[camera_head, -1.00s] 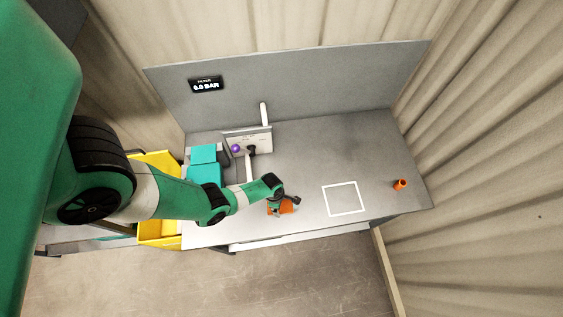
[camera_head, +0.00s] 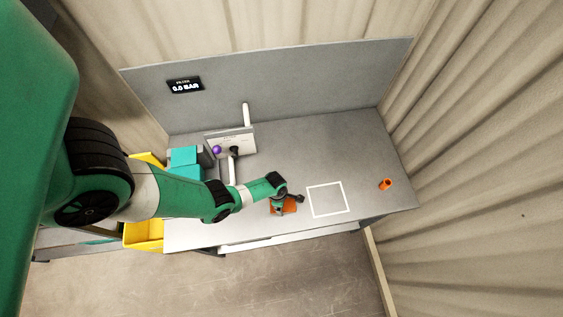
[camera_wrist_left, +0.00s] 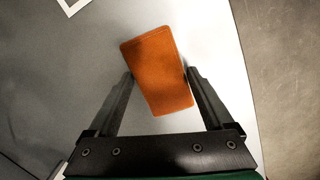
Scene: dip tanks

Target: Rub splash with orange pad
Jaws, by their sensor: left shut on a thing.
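The orange pad (camera_head: 291,209) is a flat rectangular block near the front edge of the grey bench, left of the white square outline. My left gripper (camera_head: 287,200) is over it. In the left wrist view the orange pad (camera_wrist_left: 157,72) sits slightly tilted between the two dark fingers of my left gripper (camera_wrist_left: 159,80), which is shut on its sides. Whether the pad touches the bench is hard to tell. No splash can be made out on the bench. My right gripper is not in view.
A white square outline (camera_head: 328,214) is marked on the bench (camera_head: 310,150). A small orange cylinder (camera_head: 385,184) stands at the right. A teal block (camera_head: 184,157), a purple ball (camera_head: 216,150) and a yellow bin (camera_head: 143,236) are at the left. A small display (camera_head: 185,86) hangs on the back panel.

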